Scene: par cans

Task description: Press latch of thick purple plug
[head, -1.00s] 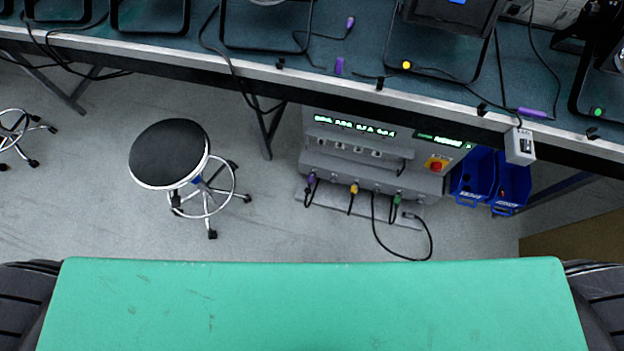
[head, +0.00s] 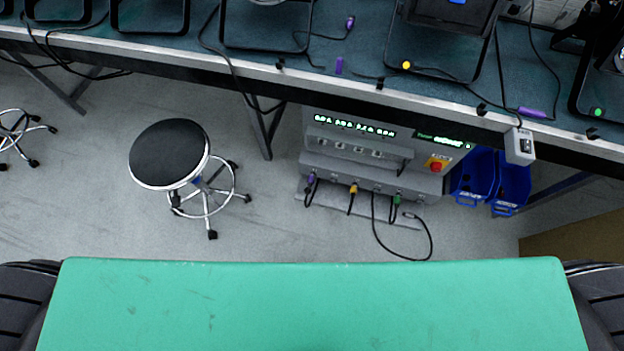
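Several purple plugs show in the head view. One purple plug (head: 312,179) sits in the front of the grey rack unit (head: 371,178) under the bench, with a dark cable hanging from it. On the bench top lie a small purple plug (head: 350,22), a short upright-looking purple piece (head: 339,66) and a longer purple plug (head: 531,112) near the front edge. I cannot tell which is the thick one, and no latch is clear at this size. Neither of my grippers is in view.
A dark bench (head: 270,68) with lamps and cables runs across the top. A yellow plug (head: 353,188) and a green plug (head: 397,199) are in the rack. A black stool (head: 169,153) stands left, blue bins (head: 511,180) right. A green surface (head: 312,305) fills the front; grey floor lies between.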

